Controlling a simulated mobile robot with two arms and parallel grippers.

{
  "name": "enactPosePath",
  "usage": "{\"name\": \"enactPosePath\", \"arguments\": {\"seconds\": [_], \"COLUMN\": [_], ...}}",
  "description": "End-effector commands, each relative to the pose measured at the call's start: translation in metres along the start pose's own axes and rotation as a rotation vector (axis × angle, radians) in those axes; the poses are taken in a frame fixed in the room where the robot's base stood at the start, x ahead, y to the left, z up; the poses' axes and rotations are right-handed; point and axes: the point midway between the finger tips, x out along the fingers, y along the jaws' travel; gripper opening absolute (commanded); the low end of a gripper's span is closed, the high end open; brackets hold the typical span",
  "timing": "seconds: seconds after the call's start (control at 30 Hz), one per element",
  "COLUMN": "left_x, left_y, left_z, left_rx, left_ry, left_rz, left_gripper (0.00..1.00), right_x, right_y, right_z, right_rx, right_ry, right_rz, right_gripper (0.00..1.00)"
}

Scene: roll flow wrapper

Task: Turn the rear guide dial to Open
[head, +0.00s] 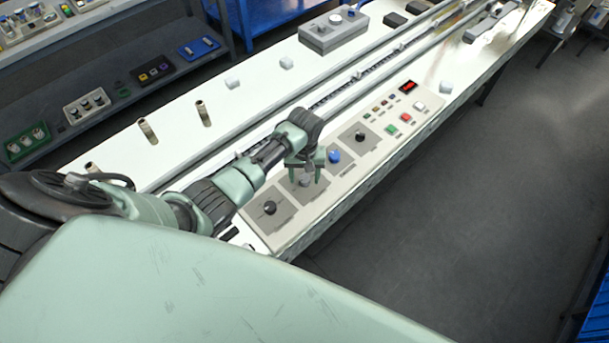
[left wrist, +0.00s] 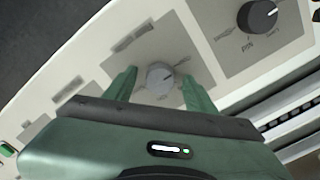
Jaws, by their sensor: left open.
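A grey round dial (left wrist: 160,75) with a pointer mark sits on a grey plate of the control panel (head: 345,178). My left gripper (head: 305,178) is open and points down over this dial. In the left wrist view the two green fingers stand on either side of the dial, with gaps between. I cannot tell how deep the fingers reach around it. A black dial (head: 269,208) is at the near end of the panel and another black dial (head: 360,136) is farther along. The dial lettering is too small to read surely. My right gripper is not in view.
A blue knob (head: 334,156) sits close beside my left gripper. Small pegs (head: 203,114) stand on the white bench.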

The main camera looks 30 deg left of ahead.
Motion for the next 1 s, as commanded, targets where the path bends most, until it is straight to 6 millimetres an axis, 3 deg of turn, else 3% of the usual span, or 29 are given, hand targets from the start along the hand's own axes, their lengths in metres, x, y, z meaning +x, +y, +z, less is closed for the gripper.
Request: {"name": "enactPosePath", "arguments": {"seconds": [0.17,0.53,1.0], "left_x": [-0.015,-0.071,-0.078], "left_y": [0.0,0.0,0.0], "left_z": [-0.001,-0.001,0.0], "left_rx": [0.0,-0.001,-0.001], "left_ry": [0.003,0.003,0.001], "left_rz": [0.002,0.002,0.0], "left_gripper": [0.55,0.55,0.55], "right_x": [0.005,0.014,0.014], "right_y": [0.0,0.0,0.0], "right_z": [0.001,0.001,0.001], "right_rx": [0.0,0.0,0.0], "right_ry": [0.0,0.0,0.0], "right_rz": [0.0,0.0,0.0], "right_gripper": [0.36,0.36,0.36]}}
